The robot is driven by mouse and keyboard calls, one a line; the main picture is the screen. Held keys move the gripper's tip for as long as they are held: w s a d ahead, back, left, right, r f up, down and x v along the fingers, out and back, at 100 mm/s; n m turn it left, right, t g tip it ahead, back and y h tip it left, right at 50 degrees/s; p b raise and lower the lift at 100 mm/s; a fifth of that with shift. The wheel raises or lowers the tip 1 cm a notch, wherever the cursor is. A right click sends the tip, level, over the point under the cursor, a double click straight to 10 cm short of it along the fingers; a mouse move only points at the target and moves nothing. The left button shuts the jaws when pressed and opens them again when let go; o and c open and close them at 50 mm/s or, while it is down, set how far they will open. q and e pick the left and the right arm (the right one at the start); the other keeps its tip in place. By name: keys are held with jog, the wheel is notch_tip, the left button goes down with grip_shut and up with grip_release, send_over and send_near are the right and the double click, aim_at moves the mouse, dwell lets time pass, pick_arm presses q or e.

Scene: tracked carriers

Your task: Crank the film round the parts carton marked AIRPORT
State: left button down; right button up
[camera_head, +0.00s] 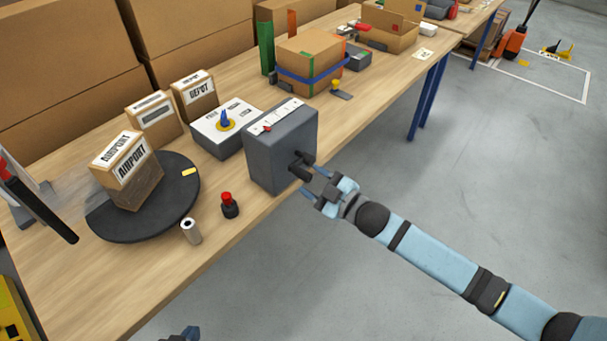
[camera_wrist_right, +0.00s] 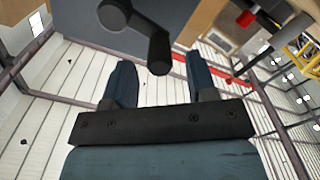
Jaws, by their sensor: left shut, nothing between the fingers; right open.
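The carton marked AIRPORT (camera_head: 127,178) stands on a black turntable (camera_head: 110,228) at the left of the bench. Clear film (camera_head: 75,180) runs from the film post (camera_head: 42,207) at the left to the carton and shows over its lower part. A grey crank box (camera_head: 275,155) stands at the bench's front edge, its black crank handle (camera_head: 300,168) on the side facing right. My right gripper (camera_head: 312,183) is open beside the handle. In the right wrist view the handle's grip (camera_wrist_right: 160,55) lies ahead, between the open fingers' lines. My left gripper (camera_head: 185,334) shows only partly at the bottom edge.
A white panel with a blue knob (camera_head: 225,122), a red button (camera_head: 229,205) and a small roll (camera_head: 191,231) are near the turntable. More cartons, including one marked DEPOT (camera_head: 194,96), stand behind. A blue-strapped carton (camera_head: 309,62) is further back.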

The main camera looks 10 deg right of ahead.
jog(key=v, duration=1)
